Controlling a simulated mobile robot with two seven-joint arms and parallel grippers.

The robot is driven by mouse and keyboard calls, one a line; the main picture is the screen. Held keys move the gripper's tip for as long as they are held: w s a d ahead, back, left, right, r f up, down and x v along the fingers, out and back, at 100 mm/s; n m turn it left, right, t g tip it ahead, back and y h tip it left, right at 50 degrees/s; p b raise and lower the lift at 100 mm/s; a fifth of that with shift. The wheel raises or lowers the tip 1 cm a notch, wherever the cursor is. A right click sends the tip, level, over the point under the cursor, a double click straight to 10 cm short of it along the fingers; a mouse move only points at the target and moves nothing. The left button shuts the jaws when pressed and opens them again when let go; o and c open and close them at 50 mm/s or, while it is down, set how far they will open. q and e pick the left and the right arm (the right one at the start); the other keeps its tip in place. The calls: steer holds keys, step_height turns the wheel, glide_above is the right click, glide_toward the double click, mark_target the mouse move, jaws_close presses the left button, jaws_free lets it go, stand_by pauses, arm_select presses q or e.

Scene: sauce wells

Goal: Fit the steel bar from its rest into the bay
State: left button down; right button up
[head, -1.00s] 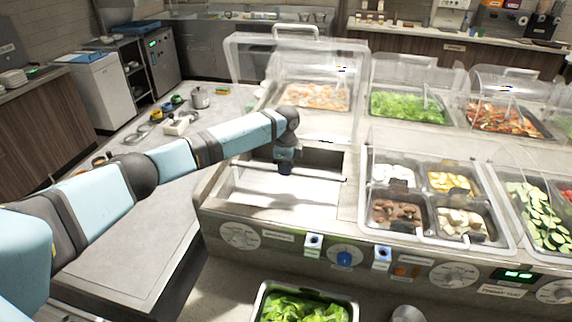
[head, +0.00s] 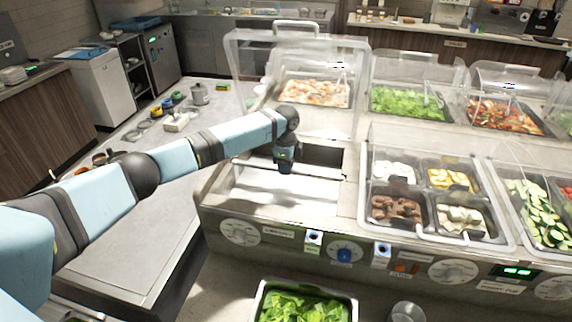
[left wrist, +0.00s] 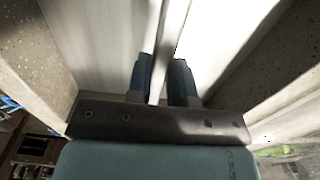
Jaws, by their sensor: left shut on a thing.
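The steel bar (left wrist: 172,50) shows in the left wrist view as a narrow bright strip running away between my fingers. My left gripper (left wrist: 164,78) is shut on it. In the head view my left gripper (head: 285,169) points down over the open well in the counter, the bay (head: 322,156), near its middle. The bay shows a dark inside at its back right and a bright steel surface at its front. The bar is hard to make out in the head view, and I cannot tell whether it touches the bay's edges. My right gripper is out of view.
A clear guard (head: 245,70) stands behind the bay, over a pan of shrimp-like food (head: 315,93). Small food wells (head: 400,208) lie to the right. A pan of lettuce (head: 300,305) stands in front.

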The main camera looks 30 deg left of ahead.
arm_select(q)
steer(key=c, duration=0.9)
jaws_free()
steer(key=shift+c, duration=0.2)
step_height(320, 180, up, 14)
steer(key=b, duration=0.2)
steer(key=shift+f, duration=0.1)
